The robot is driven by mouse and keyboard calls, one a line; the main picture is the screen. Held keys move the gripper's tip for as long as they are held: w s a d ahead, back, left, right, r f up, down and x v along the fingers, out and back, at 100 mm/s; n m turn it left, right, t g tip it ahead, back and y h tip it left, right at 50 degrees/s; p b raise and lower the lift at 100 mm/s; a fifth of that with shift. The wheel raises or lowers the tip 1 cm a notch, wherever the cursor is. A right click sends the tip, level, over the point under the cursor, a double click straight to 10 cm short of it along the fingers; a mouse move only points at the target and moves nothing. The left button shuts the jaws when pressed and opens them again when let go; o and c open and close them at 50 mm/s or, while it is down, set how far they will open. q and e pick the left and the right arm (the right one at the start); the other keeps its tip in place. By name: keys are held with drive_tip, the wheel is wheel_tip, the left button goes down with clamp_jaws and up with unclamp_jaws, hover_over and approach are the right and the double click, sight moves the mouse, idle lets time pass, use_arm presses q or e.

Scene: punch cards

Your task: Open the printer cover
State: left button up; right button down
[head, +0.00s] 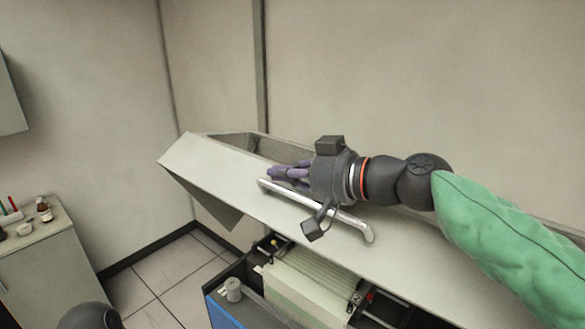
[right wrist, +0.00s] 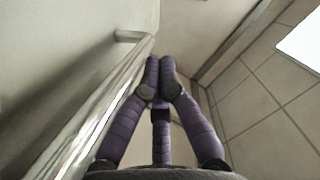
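The printer cover (head: 215,172) is a long pale grey panel with a silver bar handle (head: 348,222) on its face. The cover stands raised and tilted above the printer body (head: 225,311), and the inside of the printer shows below it. My right gripper (head: 274,174) lies over the cover beside the handle's left end. In the right wrist view, its purple fingers (right wrist: 159,64) are together at the tips with nothing seen between them. The handle (right wrist: 95,115) runs along their left side, outside the fingers; I cannot tell whether they touch. My left gripper is not in view.
A pale cabinet (head: 45,262) with small bottles and pens stands at the left. A wall (head: 420,80) rises behind the cover. Tiled floor (head: 165,270) shows between cabinet and printer. Rollers and a cream block (head: 305,285) are exposed in the printer.

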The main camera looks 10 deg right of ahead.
sight(277, 214)
drive_tip(key=f+b, duration=0.1)
drive_tip(key=s+a+f, duration=0.1)
drive_tip(key=shift+s+a+f+n+b, duration=0.15)
drive_tip(key=shift+s+f+n+b, duration=0.05)
drive_tip(key=shift+f+n+b, duration=0.15)
drive_tip(key=shift+r, duration=0.15)
